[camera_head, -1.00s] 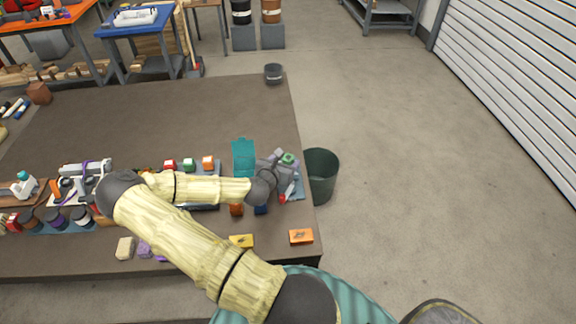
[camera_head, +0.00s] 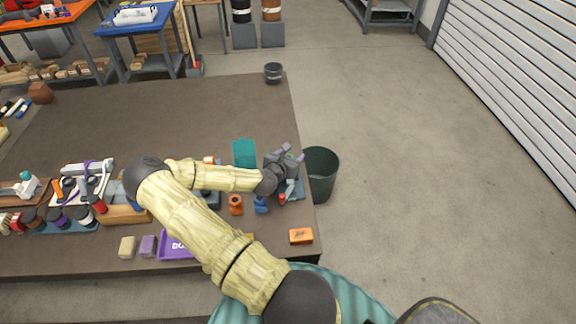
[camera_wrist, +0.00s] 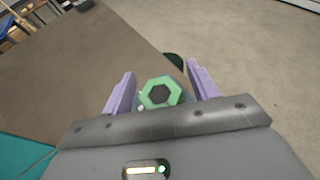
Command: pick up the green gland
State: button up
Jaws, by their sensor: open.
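The green gland (camera_wrist: 159,92) is a hexagonal ring with a dark hole, seen in the wrist view in the gap between my two purple fingers. My gripper (camera_wrist: 161,90) is open, with one finger on each side of the gland. Whether the fingers touch it cannot be told. In the head view my gripper (camera_head: 290,153) is over the right edge of the brown table, and the gland is hidden there behind the gripper.
A dark green bin (camera_head: 320,174) stands on the floor just right of the table edge. A teal item (camera_head: 244,153) is left of my gripper. A blue part (camera_head: 261,204), an orange part (camera_head: 236,204) and an orange box (camera_head: 301,236) lie nearby.

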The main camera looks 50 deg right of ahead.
jog(key=c, duration=1.1)
jog(key=shift+r, duration=0.15)
notch_tip(320, 180, up, 10)
jog(key=shift+f+b, duration=0.1)
jog(key=shift+b, duration=0.35)
